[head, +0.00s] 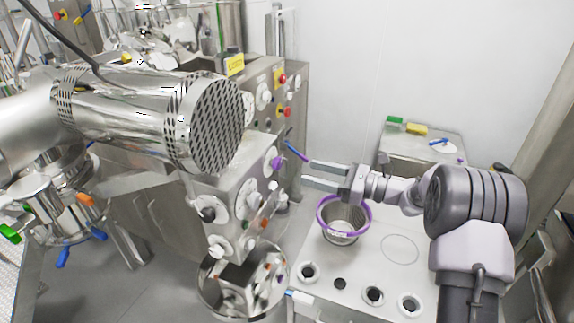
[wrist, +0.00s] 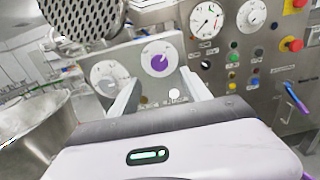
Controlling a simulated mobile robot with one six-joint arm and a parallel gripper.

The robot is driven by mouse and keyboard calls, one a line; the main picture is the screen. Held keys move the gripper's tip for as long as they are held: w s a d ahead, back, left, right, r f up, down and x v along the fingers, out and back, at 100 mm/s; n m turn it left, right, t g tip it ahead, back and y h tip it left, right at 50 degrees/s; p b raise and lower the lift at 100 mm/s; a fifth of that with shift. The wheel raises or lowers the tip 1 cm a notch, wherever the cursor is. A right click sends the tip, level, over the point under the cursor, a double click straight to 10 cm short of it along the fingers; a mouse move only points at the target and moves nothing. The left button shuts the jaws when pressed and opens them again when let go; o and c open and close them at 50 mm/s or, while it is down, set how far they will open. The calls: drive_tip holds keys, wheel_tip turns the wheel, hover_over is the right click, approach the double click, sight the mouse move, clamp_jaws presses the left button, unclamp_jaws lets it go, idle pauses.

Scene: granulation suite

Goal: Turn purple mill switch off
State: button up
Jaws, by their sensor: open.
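The purple mill switch (head: 277,163) is a round knob on the side face of the steel control box under the perforated mill drum. It shows in the wrist view (wrist: 159,58) on a pale round dial, with its pointer tilted up to the right. My gripper (head: 307,173) is to the right of the switch in the head view, its fingers pointing at the panel. In the wrist view my gripper (wrist: 161,88) is open and empty. The switch appears just beyond and between the two fingertips. I see no contact, and the exact gap is unclear.
A pale dial (wrist: 105,76) sits left of the switch. A panel with gauges (wrist: 206,20) and a red button (wrist: 291,44) is at right. A purple-blue handle (wrist: 297,98) sticks out nearby. A purple-rimmed bowl (head: 322,214) stands on the worktop below my gripper.

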sight(280, 165)
drive_tip(key=x, duration=0.8)
drive_tip(key=shift+w+a, duration=0.1)
drive_tip(key=shift+a, duration=0.3)
clamp_jaws()
